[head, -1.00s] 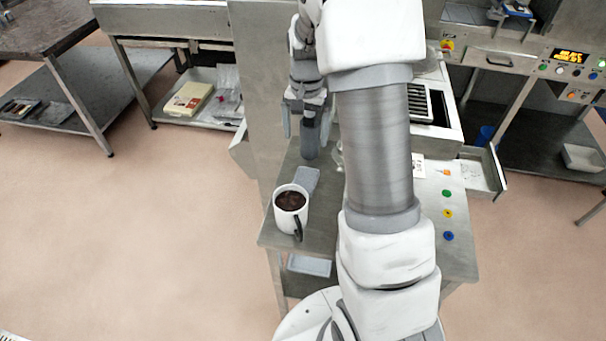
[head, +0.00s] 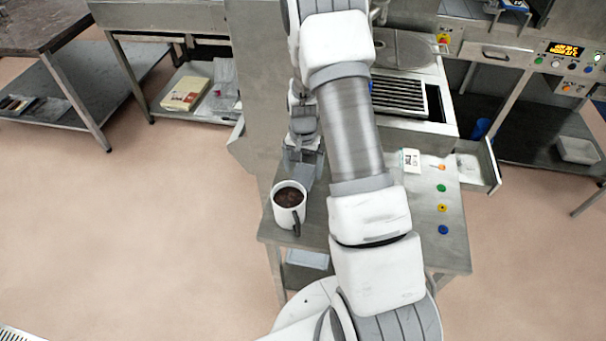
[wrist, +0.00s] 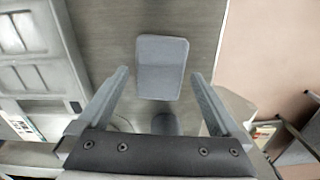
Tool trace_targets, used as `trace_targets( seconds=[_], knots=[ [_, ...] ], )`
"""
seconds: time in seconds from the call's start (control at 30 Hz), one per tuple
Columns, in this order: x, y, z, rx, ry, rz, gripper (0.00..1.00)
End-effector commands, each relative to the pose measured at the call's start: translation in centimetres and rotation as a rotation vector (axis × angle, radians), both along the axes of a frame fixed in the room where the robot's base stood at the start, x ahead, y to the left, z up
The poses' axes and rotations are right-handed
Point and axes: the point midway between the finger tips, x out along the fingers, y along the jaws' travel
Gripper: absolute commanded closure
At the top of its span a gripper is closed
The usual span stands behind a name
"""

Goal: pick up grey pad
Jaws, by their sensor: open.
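The grey pad (wrist: 161,68) is a flat rounded block with a crease across it, lying on the steel table top (wrist: 112,25). In the wrist view it lies between the lines of my two fingers, just beyond the tips. My gripper (wrist: 160,75) is open and empty, and I see no touch with the pad. In the head view my gripper (head: 302,168) is low over the table behind the mug and largely hides the pad.
A white mug (head: 289,214) of dark liquid stands close in front of the gripper in the head view. A dark grey rounded thing (wrist: 166,124) lies beside the pad. A small white box (head: 410,161) and coloured buttons (head: 442,209) are to the right.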

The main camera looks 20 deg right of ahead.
Motion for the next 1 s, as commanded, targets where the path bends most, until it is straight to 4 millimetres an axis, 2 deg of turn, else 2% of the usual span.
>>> trace_targets(
  seconds=[0.17,0.43,0.47,0.83,1.0],
  knots=[
    [0.0,0.0,-1.6,0.001,0.002,0.000,0.00],
    [0.0,0.0,-1.8,0.001,-0.001,0.000,0.00],
    [0.0,0.0,-1.8,0.000,0.000,0.000,0.04],
    [0.0,0.0,-1.8,0.000,0.000,0.000,0.70],
    [0.0,0.0,-1.8,0.000,0.000,0.000,0.73]
  ],
)
